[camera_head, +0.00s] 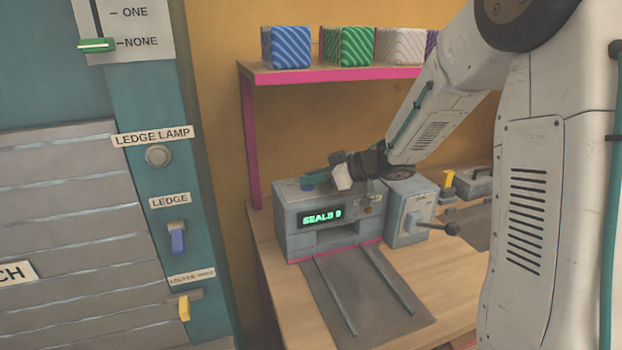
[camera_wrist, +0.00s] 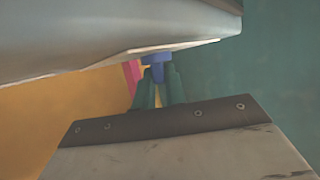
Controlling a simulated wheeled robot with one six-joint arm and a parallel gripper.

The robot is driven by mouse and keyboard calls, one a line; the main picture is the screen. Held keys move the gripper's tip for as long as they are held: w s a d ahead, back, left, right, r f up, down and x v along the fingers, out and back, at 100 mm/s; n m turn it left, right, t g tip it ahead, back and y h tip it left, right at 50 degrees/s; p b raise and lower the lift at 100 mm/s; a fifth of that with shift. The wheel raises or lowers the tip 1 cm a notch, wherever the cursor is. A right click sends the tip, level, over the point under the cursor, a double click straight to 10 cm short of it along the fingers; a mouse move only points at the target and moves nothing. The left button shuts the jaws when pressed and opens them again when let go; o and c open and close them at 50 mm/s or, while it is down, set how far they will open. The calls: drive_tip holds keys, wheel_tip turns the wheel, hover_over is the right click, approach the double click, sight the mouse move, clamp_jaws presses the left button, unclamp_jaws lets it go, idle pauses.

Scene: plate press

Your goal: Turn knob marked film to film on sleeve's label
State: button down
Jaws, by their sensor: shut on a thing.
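A grey press machine (camera_head: 290,217) with a green lit display reading "SEALS" and a digit (camera_head: 322,217) stands on the wooden bench. A blue knob (camera_head: 308,184) sits at its top left. My gripper (camera_head: 318,178) comes in from the right, low over the machine's top. In the wrist view its green fingers (camera_wrist: 157,90) are closed around a small blue piece (camera_wrist: 157,62), which looks like this knob. The knob's marking and pointer cannot be read. No sleeve or sleeve label can be made out.
A lever with a dark ball (camera_head: 452,229) sticks out at the machine's right. Two rails (camera_head: 335,295) run forward on a grey mat. A pink-edged shelf (camera_head: 300,75) above holds several striped boxes. A teal panel with switches (camera_head: 165,200) stands left.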

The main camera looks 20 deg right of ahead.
drive_tip(key=c, duration=1.5)
unclamp_jaws()
drive_tip(key=shift+o, duration=0.2)
drive_tip(key=v, duration=0.7)
drive_tip(key=shift+s+d+r, duration=0.2)
drive_tip(key=shift+s+d, duration=0.05)
drive_tip(key=shift+d, duration=0.05)
